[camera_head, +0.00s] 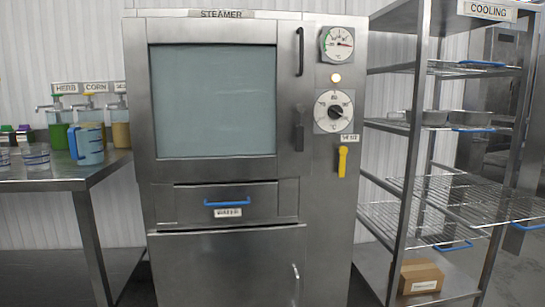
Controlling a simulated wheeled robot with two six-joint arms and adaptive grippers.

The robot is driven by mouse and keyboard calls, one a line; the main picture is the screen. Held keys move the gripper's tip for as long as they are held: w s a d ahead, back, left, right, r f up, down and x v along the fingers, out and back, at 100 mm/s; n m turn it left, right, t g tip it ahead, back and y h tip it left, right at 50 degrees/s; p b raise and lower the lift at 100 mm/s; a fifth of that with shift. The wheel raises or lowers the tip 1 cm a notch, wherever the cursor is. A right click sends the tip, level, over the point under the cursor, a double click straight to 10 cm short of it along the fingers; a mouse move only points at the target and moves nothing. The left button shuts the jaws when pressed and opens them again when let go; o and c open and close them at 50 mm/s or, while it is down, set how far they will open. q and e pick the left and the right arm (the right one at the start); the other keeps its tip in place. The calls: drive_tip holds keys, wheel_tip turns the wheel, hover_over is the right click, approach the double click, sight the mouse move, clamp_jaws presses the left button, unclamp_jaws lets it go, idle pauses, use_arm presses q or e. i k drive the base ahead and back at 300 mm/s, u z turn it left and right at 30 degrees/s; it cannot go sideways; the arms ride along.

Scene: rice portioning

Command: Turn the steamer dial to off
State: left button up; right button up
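The steamer (310,230) stands straight ahead, a tall steel cabinet with a large glass door (214,100) that is shut. Its dial (334,111) is a black knob on a round white scale, on the panel right of the door. The dial's setting is too small to read for sure. A round gauge (338,44) sits above it, and a small lamp (336,78) glows warm yellow between them. A yellow lever (342,161) hangs below the dial. Neither of my grippers shows in this view.
A steel table (60,180) at left holds pump dispensers and a blue jug (86,145). A wire cooling rack (412,150) stands close on the right, with pans and a cardboard box (421,277). Nothing stands in front of the dial.

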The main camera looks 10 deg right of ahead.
sight(335, 111)
drive_tip(key=k, duration=0.6)
drive_tip(key=z, duration=0.85)
drive_tip(key=i, duration=0.65)
drive_tip(key=z, duration=0.8)
drive_tip(key=i, duration=1.15)
drive_tip(key=u, duration=0.4)
